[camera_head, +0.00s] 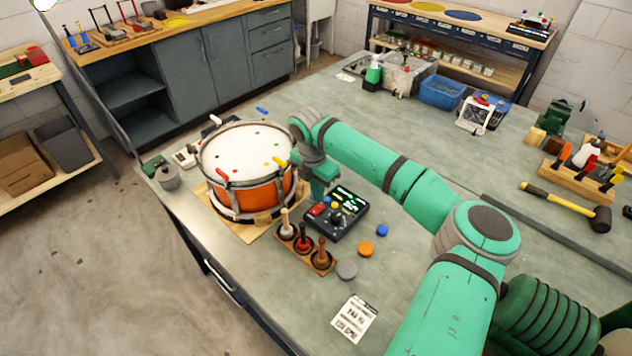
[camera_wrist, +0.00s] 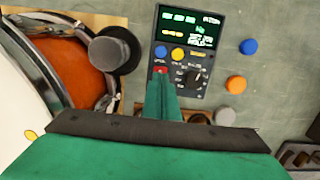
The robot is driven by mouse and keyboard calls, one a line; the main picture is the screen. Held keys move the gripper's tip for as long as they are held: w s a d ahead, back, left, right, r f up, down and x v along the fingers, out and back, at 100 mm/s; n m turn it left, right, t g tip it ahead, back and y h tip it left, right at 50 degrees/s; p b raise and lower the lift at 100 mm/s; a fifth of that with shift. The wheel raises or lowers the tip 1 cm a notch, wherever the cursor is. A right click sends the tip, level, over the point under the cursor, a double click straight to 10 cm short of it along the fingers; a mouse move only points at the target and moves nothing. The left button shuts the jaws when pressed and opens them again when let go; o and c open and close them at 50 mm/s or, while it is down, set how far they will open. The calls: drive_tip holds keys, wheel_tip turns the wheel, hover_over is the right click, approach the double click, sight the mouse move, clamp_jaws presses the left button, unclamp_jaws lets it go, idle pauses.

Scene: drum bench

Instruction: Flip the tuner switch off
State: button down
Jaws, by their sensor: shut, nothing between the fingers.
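The tuner (camera_head: 336,216) is a black box on the bench beside the drum, with its green display lit. It also shows in the wrist view (camera_wrist: 205,95), with a blue button (camera_wrist: 160,53), a yellow button (camera_wrist: 178,53) and a black dial (camera_wrist: 193,76). A red switch (camera_head: 318,210) sits at its left side; in the wrist view the red part (camera_wrist: 160,70) shows just beyond my fingertips. My gripper (camera_wrist: 161,80) is shut and empty, over the tuner's left edge. Whether it touches the switch, and the switch's position, I cannot tell.
An orange drum (camera_head: 250,195) stands left of the tuner. A wooden holder (camera_head: 318,262) with three handled tools is in front. Blue (camera_head: 381,230), orange (camera_head: 365,249) and grey (camera_head: 347,270) discs lie to the right. A paper label (camera_head: 354,318) lies nearer; bench around it is clear.

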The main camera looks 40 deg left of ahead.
sight(319, 206)
drive_tip(key=shift+w+f, duration=0.2)
drive_tip(key=shift+f, duration=1.3)
drive_tip(key=shift+w+f+g, duration=0.1)
drive_tip(key=shift+f+g, duration=0.25)
drive_tip(key=shift+g, duration=0.05)
drive_tip(key=shift+s+a, duration=0.1)
drive_tip(key=shift+s, duration=0.8)
drive_tip(key=shift+r, duration=0.15)
